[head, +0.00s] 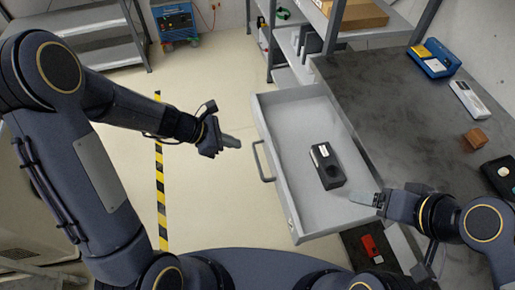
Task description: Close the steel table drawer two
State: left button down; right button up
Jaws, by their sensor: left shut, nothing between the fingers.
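A light grey drawer (295,165) stands pulled out from the steel table (385,105), its front and bar handle (262,162) facing left. A black device (327,166) lies inside it on the bare floor of the drawer. My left gripper (236,142) is shut and empty, left of the drawer front and a little above the handle in the picture, apart from it. My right gripper (358,198) shows over the drawer's lower right part, near the table edge; whether its fingers are parted is unclear.
On the tabletop are a blue case (433,60), a white device (470,99), a brown block (475,138) and a dark device (499,176). A red item (370,245) shows below the drawer. Shelving (283,45) stands behind. The floor left of the drawer is clear.

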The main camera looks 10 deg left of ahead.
aim_at(267, 153)
pick_arm(q)
jog(key=b+x, duration=0.1)
jog(key=x, duration=0.9)
jog(key=shift+w+d+f, duration=0.1)
jog(key=shift+w+f, duration=0.05)
jog(key=shift+f, duration=0.15)
pick_arm(e)
jog(key=shift+f, duration=0.55)
